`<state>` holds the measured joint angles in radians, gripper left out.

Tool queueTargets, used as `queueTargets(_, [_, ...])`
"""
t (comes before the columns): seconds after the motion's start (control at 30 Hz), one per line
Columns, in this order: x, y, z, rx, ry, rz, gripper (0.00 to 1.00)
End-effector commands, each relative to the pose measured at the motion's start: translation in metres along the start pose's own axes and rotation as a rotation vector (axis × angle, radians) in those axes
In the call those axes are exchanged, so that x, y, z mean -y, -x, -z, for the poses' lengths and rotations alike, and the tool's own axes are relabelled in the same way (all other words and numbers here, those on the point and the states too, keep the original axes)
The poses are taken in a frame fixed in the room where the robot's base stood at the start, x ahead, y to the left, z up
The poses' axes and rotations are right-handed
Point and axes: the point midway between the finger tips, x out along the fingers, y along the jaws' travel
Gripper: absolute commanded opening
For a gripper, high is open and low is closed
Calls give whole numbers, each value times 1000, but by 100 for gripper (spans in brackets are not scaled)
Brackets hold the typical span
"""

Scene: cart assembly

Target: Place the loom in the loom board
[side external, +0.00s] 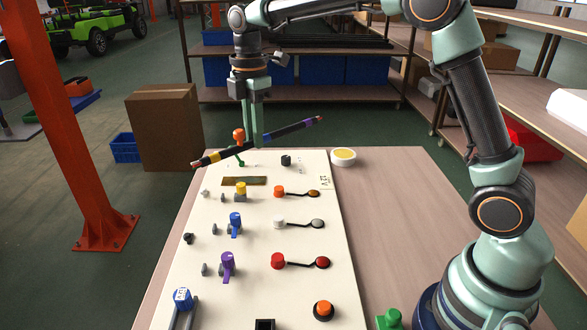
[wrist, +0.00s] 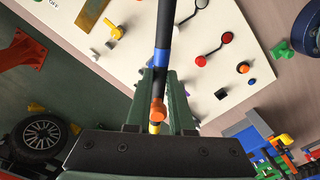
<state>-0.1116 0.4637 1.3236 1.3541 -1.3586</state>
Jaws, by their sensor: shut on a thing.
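The loom (side external: 290,130) is a thin black rod with coloured bands and a reddish end. My gripper (side external: 254,141) is shut on it near its middle and holds it tilted, its right end higher, above the far end of the white board. In the wrist view, the loom (wrist: 163,30) runs up from between the fingers of my gripper (wrist: 162,100), with blue, orange and yellow parts near them. The loom board (side external: 255,222) is the white panel on the table, bearing coloured pegs and clips. An orange-topped green peg (side external: 239,136) stands behind the loom, partly hidden.
A round yellow-topped dish (side external: 344,156) sits just right of the board's far end. The wooden table (side external: 400,220) right of the board is mostly clear.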

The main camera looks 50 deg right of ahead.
Motion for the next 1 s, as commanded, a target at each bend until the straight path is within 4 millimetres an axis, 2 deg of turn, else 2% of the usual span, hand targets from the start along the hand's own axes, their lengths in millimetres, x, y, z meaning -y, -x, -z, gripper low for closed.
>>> queueTargets(0.03, [-4,-2,16,0,116,1,0])
queueTargets(0.2, [-14,-6,59,0,483,1,0])
queueTargets(0.4, [-17,-10,93,0,776,2,0])
queueTargets(0.57, [-17,-14,104,0,875,2,0])
queueTargets(0.67, [-17,-27,106,0,891,4,0])
queueTargets(1.0, [-16,-109,105,0,887,6,0])
